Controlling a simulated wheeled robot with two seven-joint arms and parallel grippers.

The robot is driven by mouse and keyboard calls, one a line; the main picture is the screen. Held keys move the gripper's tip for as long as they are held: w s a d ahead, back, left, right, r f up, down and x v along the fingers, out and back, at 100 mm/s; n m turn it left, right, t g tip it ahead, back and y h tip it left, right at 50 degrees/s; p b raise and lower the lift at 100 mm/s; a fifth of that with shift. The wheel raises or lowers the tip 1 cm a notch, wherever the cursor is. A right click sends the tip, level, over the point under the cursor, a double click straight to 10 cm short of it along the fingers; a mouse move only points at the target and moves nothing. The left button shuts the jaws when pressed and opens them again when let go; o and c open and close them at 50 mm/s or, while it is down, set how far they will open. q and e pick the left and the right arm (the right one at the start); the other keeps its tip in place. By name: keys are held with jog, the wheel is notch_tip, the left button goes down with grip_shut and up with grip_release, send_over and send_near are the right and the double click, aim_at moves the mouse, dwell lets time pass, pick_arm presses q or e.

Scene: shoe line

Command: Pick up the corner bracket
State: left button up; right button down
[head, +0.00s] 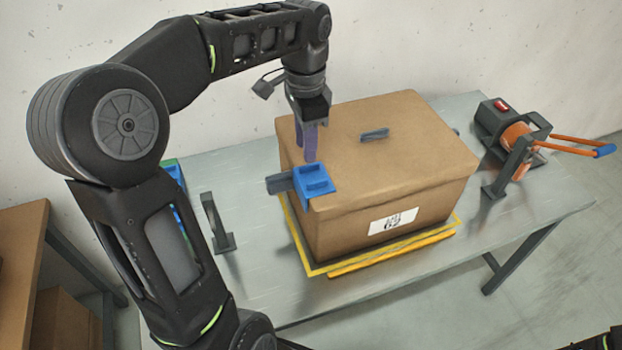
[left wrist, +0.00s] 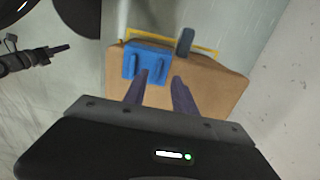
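The blue corner bracket (head: 314,180) sits on the near left top corner of a brown cardboard box (head: 400,160). A dark grey tab sticks out from its left side. In the left wrist view the bracket (left wrist: 147,62) lies just beyond the fingertips, with the tab at its right. My left gripper (head: 309,150) points down above the box's left edge, behind the bracket in the head view. Its two purple fingers are apart with nothing between them; they also show in the left wrist view (left wrist: 160,80).
A grey clip (head: 375,134) lies on the box top. Yellow tape (head: 312,262) outlines the box's place on the grey table (head: 240,160). A strapping tool with orange handles (head: 520,140) stands at the right. A grey upright bracket (head: 216,222) stands at the left.

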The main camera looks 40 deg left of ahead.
aim_at(307, 165)
pick_arm(q)
notch_tip(307, 165, down, 5)
jog(key=shift+d+f+p, duration=0.1)
jog(key=shift+d+p, duration=0.05)
jog(key=shift+p, duration=0.45)
jog(key=shift+s, duration=0.1)
jog(key=shift+c, duration=0.5)
grip_shut()
